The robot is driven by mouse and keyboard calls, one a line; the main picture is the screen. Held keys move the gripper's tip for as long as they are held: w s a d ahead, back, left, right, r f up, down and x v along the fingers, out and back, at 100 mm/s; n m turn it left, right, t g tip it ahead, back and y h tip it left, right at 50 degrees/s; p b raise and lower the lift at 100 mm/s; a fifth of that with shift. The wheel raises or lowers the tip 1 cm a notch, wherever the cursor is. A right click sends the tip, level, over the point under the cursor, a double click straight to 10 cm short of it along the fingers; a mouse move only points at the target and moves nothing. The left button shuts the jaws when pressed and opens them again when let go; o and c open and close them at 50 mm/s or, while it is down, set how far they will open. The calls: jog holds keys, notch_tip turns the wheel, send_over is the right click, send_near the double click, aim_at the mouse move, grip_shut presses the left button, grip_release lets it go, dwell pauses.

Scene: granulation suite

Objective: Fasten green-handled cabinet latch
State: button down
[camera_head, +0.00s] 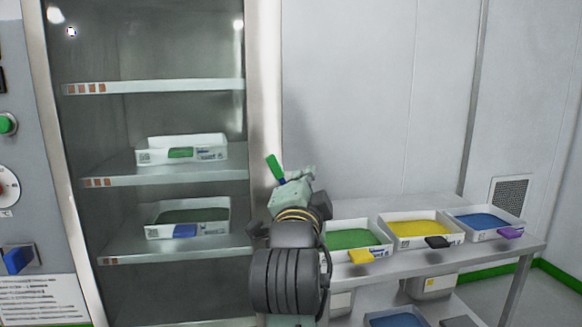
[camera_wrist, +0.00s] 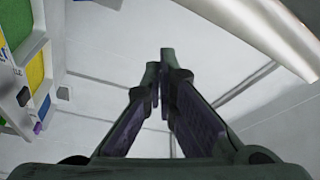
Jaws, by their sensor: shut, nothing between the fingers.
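The green latch handle (camera_head: 275,168) stands tilted beside the right frame post of the cabinet (camera_head: 264,90) in the head view. My gripper (camera_head: 298,176) is right at the handle's lower end, and my wrist hides the latch's base. I cannot tell whether they touch. In the wrist view my gripper's fingers (camera_wrist: 164,78) meet at the tips, with nothing between them. The handle does not show there. A pale curved edge (camera_wrist: 265,35) at the upper right may be the cabinet frame.
Cabinet shelves hold white trays (camera_head: 187,217). A steel table (camera_head: 525,243) to the right of my arm bears trays of green, yellow (camera_head: 420,229) and blue material. A control panel (camera_head: 15,170) stands at the far left.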

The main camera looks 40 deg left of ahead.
jog(key=shift+w, duration=0.1)
jog(key=p+x, duration=0.4)
jog(key=x, duration=0.6)
jog(key=shift+s+a+f+p, duration=0.15)
jog(key=shift+s+a+f, duration=0.25)
jog(key=shift+s+a, duration=0.25)
jog(key=shift+s+a+f+p, duration=0.15)
jog(key=shift+s+a+f, duration=0.35)
jog(key=shift+s, duration=0.3)
